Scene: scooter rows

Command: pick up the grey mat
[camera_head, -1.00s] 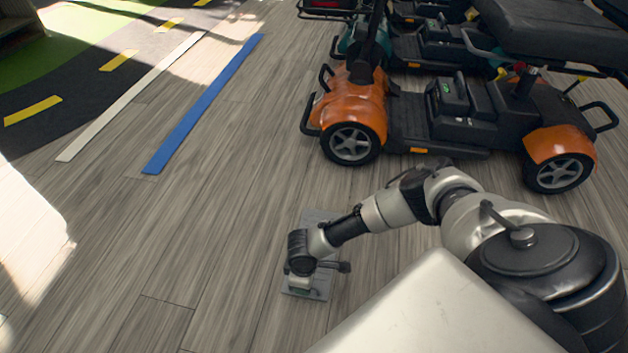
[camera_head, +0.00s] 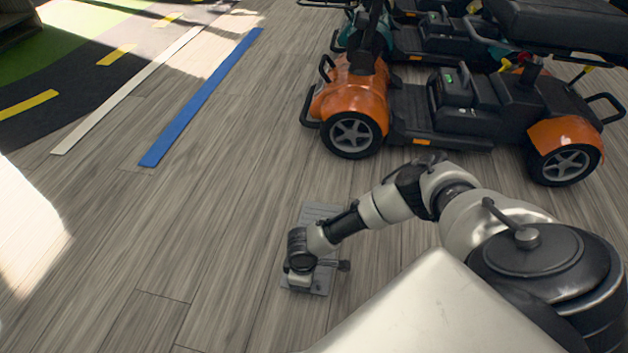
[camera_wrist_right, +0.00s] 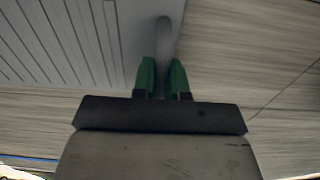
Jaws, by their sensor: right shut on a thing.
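The grey mat (camera_head: 323,212) is a small ribbed panel at the lower middle of the head view, below the orange scooter. My right wrist covers much of it. In the right wrist view the mat (camera_wrist_right: 62,40) fills the upper left, with its ribs showing. My right gripper (camera_wrist_right: 163,78) has green fingers, shut on the mat near a rounded grey part of its edge. In the head view the fingers are hidden under the wrist. I cannot tell whether the mat is clear of the floor. My left gripper is not in view.
An orange scooter (camera_head: 350,98) stands beyond my right arm, with other scooters behind it. A blue strip (camera_head: 202,98) and a white strip (camera_head: 125,91) lie on the wood floor at the left. The floor left of the mat is clear.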

